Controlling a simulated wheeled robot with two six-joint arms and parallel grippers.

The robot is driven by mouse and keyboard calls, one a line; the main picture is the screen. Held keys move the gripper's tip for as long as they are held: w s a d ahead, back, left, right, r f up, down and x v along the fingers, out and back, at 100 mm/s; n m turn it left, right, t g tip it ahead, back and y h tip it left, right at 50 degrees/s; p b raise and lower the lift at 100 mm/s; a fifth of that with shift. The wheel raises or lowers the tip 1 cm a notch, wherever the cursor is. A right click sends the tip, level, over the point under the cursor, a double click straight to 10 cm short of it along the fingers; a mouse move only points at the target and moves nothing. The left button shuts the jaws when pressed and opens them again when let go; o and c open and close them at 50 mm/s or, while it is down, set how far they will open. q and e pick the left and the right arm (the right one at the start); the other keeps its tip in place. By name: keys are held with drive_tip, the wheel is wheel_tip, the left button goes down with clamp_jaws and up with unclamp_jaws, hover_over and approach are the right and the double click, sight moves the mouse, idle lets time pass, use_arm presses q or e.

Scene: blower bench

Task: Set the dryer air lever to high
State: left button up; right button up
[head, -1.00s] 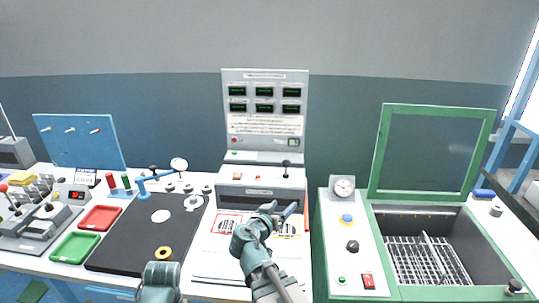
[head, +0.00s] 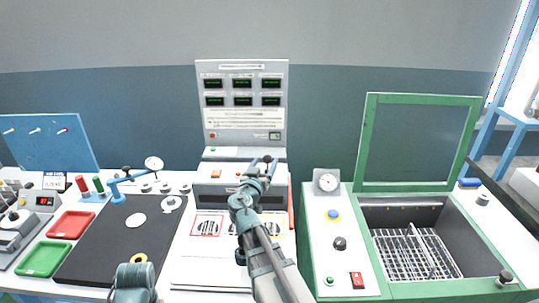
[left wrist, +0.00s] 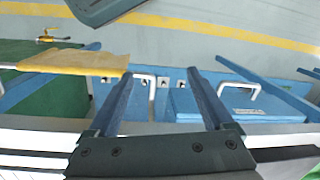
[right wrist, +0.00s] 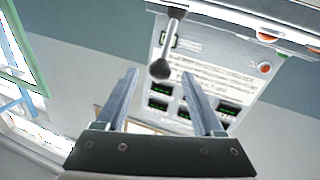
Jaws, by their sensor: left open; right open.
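A lever with a black ball knob (right wrist: 160,69) stands on the grey console (head: 212,185) below the display panel. In the right wrist view its metal rod runs up from the knob, and the knob lies between the fingertips in the picture. My right gripper (right wrist: 158,73) is open and empty; I cannot tell whether it touches the knob. In the head view the right gripper (head: 262,162) is at the lever and largely covers it. My left gripper (left wrist: 147,62) is open and empty, above the floor and blue bench parts. No high mark is readable.
The display panel (head: 243,120) rises behind the console. A green machine (head: 302,240) with a gauge, knobs and a raised lid (head: 415,140) stands to the right. At left are a black mat (head: 105,245), a red tray (head: 71,225) and a green tray (head: 43,258).

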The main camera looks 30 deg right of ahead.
drive_tip(key=x, duration=0.6)
drive_tip(key=shift+w+d, duration=0.1)
drive_tip(key=shift+d, duration=0.05)
drive_tip(key=shift+c, duration=0.3)
clamp_jaws()
idle(1.0)
